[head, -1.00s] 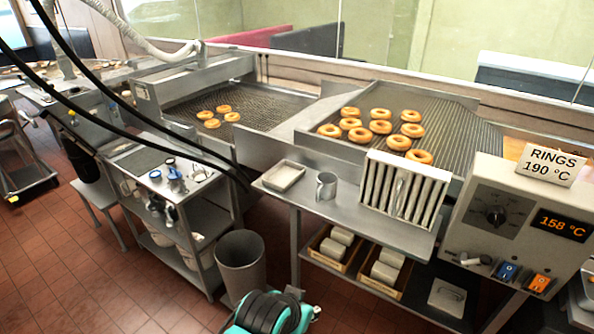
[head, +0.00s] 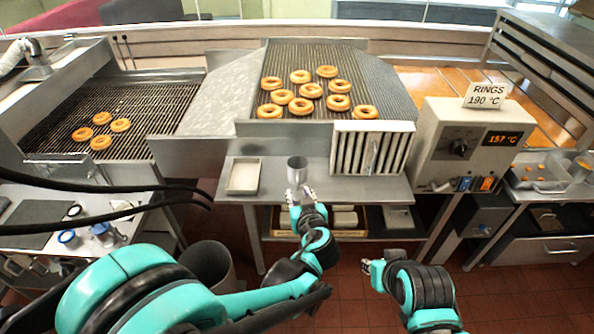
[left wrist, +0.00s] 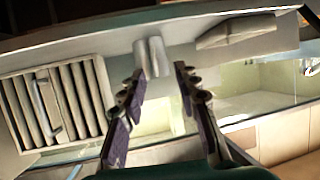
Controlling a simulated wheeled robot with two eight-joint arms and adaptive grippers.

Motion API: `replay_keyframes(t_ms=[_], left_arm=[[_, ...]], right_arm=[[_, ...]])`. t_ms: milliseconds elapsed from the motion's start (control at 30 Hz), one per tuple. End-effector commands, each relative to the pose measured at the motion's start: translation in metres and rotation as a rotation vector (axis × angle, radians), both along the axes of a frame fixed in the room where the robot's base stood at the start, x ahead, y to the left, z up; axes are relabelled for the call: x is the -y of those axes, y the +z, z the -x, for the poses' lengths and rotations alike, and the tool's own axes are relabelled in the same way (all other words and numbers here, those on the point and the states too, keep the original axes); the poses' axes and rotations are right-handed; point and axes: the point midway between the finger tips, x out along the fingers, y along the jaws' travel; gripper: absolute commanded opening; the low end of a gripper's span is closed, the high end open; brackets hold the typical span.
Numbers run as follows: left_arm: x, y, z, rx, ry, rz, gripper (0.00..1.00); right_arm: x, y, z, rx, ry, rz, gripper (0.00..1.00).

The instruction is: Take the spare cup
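A small metal cup (head: 297,168) stands upright on the steel shelf between a shallow tray and a slatted unit. My left gripper (head: 303,193) is just in front of the cup, on the near side. In the left wrist view the fingers (left wrist: 160,88) are spread apart, and the cup (left wrist: 152,57) shows beyond the tips, roughly between them. I cannot tell whether a finger touches it. My right gripper (head: 372,266) hangs low, in front of the shelf and to the right; its finger opening is too small to judge.
The shallow tray (head: 243,176) is left of the cup, the slatted unit (head: 371,148) to its right. Several doughnuts lie on the grate (head: 352,72) behind. A control box (head: 458,145) reading 157 °C stands further right. A bin (head: 206,262) is on the floor at left.

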Motion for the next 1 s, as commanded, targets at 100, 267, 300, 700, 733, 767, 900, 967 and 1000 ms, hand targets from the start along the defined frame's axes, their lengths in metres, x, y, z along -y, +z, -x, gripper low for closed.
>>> replay_keyframes(t_ms=[100,267,300,700,733,767,900,967,1000], left_arm=[[0.002,-0.006,-0.011,0.011,0.001,0.005,0.32],[-0.001,-0.013,-0.026,0.011,0.001,0.004,0.32],[-0.001,-0.014,-0.028,0.010,0.001,0.004,0.32],[-0.006,-0.034,-0.071,0.009,0.000,0.004,0.32],[-0.006,-0.033,-0.071,0.009,-0.001,0.004,0.32],[-0.006,-0.033,-0.071,0.009,-0.001,0.004,0.32],[-0.006,-0.032,-0.070,0.009,-0.001,0.004,0.21],[-0.006,-0.033,-0.070,0.009,-0.001,0.004,0.05],[-0.006,-0.033,-0.070,0.009,0.000,0.004,0.00]], right_arm=[[0.000,-0.003,0.000,0.000,0.000,0.000,0.26],[0.000,-0.009,0.000,0.000,0.000,0.000,0.26],[0.000,-0.010,0.000,0.000,0.000,0.000,0.26],[0.000,-0.026,0.000,0.000,0.000,0.000,0.26],[0.000,-0.026,0.000,0.000,0.000,0.000,0.26],[0.000,-0.025,0.000,0.000,0.000,0.000,0.26],[0.000,-0.025,0.000,0.000,0.000,0.000,0.26],[0.000,-0.025,0.000,0.000,0.000,0.000,0.26],[0.000,-0.025,0.000,0.000,0.000,0.000,0.26]])
